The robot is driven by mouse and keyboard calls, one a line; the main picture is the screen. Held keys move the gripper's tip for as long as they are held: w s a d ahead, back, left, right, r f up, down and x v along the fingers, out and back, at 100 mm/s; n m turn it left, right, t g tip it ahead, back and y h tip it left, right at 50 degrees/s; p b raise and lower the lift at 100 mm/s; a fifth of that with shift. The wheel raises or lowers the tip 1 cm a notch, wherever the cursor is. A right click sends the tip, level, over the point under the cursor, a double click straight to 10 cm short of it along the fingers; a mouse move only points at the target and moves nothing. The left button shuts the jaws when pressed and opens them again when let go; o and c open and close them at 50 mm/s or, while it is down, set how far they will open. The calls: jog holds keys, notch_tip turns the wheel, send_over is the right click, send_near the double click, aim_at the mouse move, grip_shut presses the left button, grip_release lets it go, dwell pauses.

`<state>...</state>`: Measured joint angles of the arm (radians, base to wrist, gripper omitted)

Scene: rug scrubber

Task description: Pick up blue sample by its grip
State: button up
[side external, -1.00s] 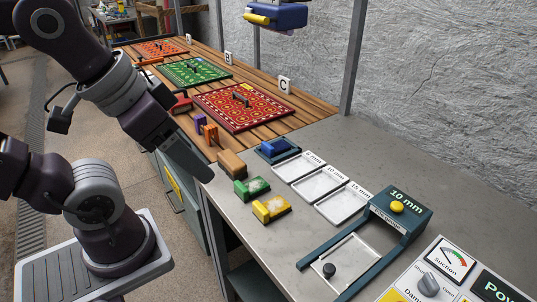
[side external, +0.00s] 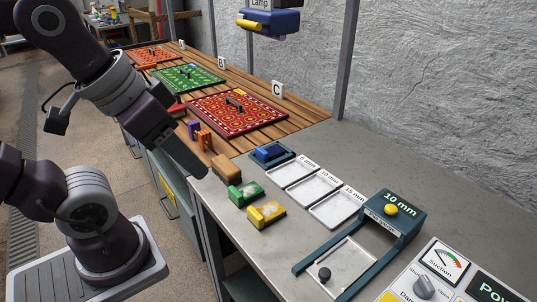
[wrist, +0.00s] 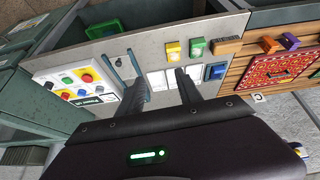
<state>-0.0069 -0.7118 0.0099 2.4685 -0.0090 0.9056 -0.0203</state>
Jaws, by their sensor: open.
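The blue sample (side external: 268,151) sits in a dark blue tray (side external: 288,157) on the grey bench, at the far end of the row of white plates. In the wrist view the blue sample (wrist: 216,72) lies to the right of my fingers. My gripper (side external: 201,174) is in the air left of the sample in the side view, apart from it. In the wrist view my gripper (wrist: 156,64) is open, with nothing between its fingers. The fine shape of the sample's grip is too small to make out.
Green (side external: 245,193) and yellow (side external: 266,214) blocks and a brown block (side external: 226,168) stand near the bench's front edge. Purple and orange pieces stand beyond them. A 10 mm gauge arch (side external: 394,212) and a control panel (side external: 440,275) are nearer. A lamp (side external: 270,22) hangs above.

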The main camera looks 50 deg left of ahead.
jog(key=w+a+r+n+g, duration=0.1)
jog(key=w+n, duration=0.1)
jog(key=w, duration=0.3)
jog(key=w+a+r+n, duration=0.2)
jog(key=w, duration=0.3)
jog(key=n+g, duration=0.4)
jog(key=n, duration=1)
send_over(262, 150)
jog(key=f, duration=2)
jog(key=shift+s+a+f, duration=0.1)
jog(key=shift+s+f, duration=0.15)
jog(key=shift+f, duration=0.15)
jog(key=f, duration=0.7)
jog(key=shift+w+f, duration=0.3)
grip_shut()
